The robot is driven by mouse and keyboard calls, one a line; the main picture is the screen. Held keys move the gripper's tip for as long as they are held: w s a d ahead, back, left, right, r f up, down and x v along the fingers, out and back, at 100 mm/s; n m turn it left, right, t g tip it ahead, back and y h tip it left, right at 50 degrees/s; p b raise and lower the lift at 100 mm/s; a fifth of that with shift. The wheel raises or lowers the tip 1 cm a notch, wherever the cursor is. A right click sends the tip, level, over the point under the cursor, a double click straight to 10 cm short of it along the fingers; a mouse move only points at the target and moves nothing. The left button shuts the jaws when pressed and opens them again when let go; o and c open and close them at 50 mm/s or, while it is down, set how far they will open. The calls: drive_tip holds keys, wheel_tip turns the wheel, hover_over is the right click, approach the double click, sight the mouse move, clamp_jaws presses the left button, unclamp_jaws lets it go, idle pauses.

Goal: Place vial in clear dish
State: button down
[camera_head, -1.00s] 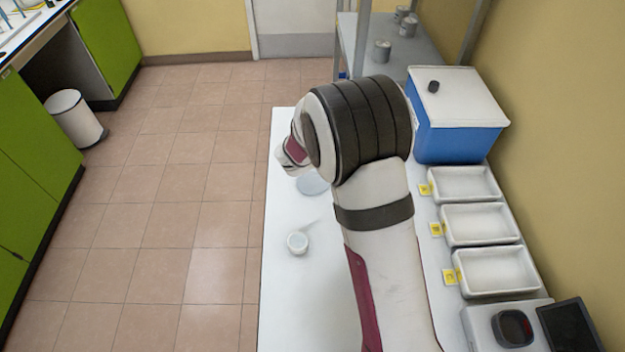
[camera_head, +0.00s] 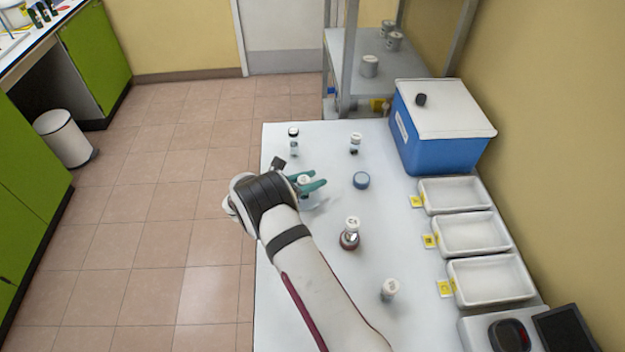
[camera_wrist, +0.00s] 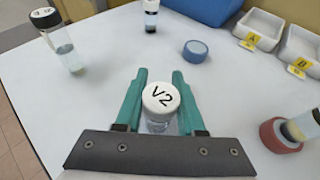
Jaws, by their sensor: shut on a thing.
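My gripper (camera_head: 308,184) has green fingers, low over the left part of the white table. In the wrist view my gripper (camera_wrist: 160,95) is shut on a clear vial with a white cap marked V2 (camera_wrist: 160,97). The vial is upright; its lower body is mostly hidden by the gripper's dark bar. In the head view the cap (camera_head: 304,179) shows between the fingers. A faint clear, round patch (camera_head: 315,201), possibly the clear dish, shows just below the fingers. I cannot tell whether the vial touches it.
A blue ring (camera_head: 361,180) lies right of my gripper. A vial in a red ring (camera_wrist: 281,135) stands nearer. Other capped vials stand at the back left (camera_head: 294,141), back middle (camera_head: 355,144) and front right (camera_head: 389,290). White trays (camera_head: 470,234) and a blue box (camera_head: 440,150) line the right.

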drive_tip(key=shift+f, duration=0.3)
drive_tip(key=c, duration=0.5)
unclamp_jaws()
